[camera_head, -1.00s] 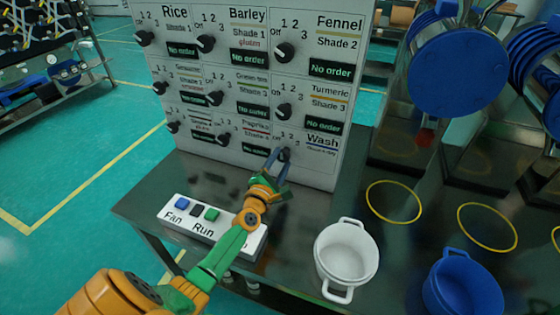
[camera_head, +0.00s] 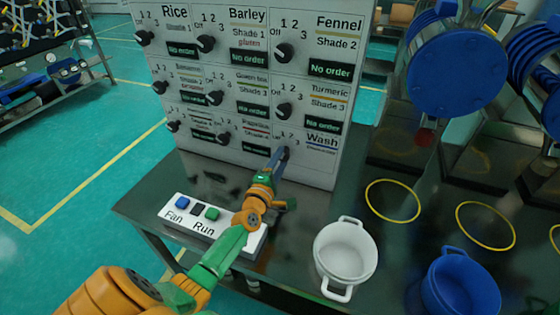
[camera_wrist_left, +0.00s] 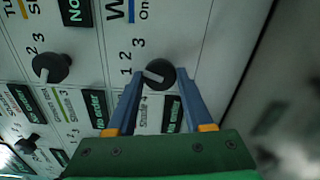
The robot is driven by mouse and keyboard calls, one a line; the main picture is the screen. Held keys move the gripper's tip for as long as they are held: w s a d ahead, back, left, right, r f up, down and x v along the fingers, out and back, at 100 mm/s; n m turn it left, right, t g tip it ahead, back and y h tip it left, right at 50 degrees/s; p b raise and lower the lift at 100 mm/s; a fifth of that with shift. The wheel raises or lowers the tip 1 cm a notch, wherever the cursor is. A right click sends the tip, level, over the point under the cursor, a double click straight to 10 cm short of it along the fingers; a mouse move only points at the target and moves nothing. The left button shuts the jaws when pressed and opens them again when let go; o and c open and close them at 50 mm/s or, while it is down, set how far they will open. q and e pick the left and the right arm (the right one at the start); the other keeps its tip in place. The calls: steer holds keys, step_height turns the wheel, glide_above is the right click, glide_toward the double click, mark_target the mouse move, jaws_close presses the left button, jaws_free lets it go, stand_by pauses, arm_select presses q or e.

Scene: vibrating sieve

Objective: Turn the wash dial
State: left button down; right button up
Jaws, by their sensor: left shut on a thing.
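The wash dial (camera_wrist_left: 158,75) is a black round knob with a pale pointer, on the white panel below the numbers 1, 2, 3. In the head view the dial (camera_head: 285,153) is partly hidden by my gripper, beside the "Wash" label (camera_head: 322,139). My left gripper (camera_head: 280,158) is at the dial. In the left wrist view its two blue fingers (camera_wrist_left: 158,80) are shut on the dial, one on each side. The pointer leans towards the upper left in that view. My right gripper is not in view.
The white panel (camera_head: 240,160) carries several other dials with "No order" displays. A button box (camera_head: 228,228) marked Fan and Run lies on the dark table in front. A white pot (camera_head: 345,252) and a blue pot (camera_head: 462,285) stand to the right.

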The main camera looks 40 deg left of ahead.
arm_select(q)
steer(key=shift+r, duration=0.25)
steer(key=shift+c, duration=2.4)
jaws_free()
steer(key=shift+a, duration=0.1)
steer(key=shift+o, duration=1)
steer(key=shift+w+f, duration=0.15)
steer(key=shift+f, duration=0.05)
steer(key=v, duration=0.7)
steer(key=shift+p, duration=0.4)
